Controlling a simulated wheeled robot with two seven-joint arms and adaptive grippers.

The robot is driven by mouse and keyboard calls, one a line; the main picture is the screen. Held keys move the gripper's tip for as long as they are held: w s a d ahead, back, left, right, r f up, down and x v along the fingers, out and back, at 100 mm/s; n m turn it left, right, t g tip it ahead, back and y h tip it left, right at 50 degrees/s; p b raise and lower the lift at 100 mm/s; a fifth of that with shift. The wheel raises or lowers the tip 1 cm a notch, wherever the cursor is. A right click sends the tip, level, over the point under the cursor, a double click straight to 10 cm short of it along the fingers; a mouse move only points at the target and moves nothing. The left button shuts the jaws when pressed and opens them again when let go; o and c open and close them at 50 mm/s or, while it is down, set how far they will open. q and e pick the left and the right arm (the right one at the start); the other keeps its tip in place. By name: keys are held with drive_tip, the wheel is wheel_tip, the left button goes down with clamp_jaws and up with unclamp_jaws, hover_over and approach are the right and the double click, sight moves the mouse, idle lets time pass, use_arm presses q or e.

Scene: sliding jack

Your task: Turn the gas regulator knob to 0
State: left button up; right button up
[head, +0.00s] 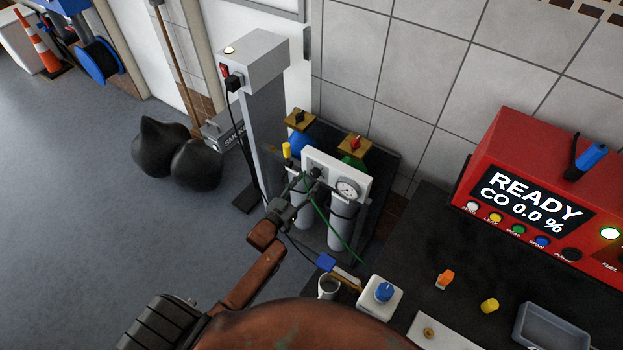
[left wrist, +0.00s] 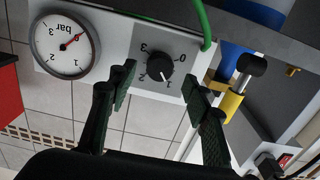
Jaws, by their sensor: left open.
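The gas regulator panel (head: 332,168) is a pale block with a round pressure gauge (head: 347,189) on its right in the head view. The black knob (left wrist: 159,65) shows in the left wrist view on a grey plate marked 0 to 3, seen upside down. Its white mark appears to point near 1. The gauge (left wrist: 66,46) there has a red needle. My left gripper (left wrist: 158,74) is open, with its two fingers on either side of the knob; contact cannot be told. In the head view my left gripper (head: 299,190) reaches the panel. My right gripper is out of view.
Gas cylinders (head: 341,230) stand below the panel, with a green hose (head: 333,232). A grey post (head: 262,125) stands to the left. A dark bench (head: 430,240) at right holds a red analyser (head: 530,190), a blue-knobbed white box (head: 380,297) and a mug (head: 328,287).

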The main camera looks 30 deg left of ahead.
sight(313, 176)
use_arm(q)
drive_tip(key=w, duration=0.3)
drive_tip(key=shift+d+f, duration=0.1)
drive_tip(key=shift+d, duration=0.1)
drive_tip(key=shift+w, duration=0.25)
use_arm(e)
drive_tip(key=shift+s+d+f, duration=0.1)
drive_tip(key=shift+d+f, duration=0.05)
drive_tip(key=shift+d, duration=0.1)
use_arm(q)
drive_tip(key=shift+c, duration=0.7)
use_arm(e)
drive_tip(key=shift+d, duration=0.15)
use_arm(q)
drive_tip(key=shift+c, duration=0.8)
drive_tip(key=c, duration=0.9)
drive_tip(key=shift+o, duration=0.2)
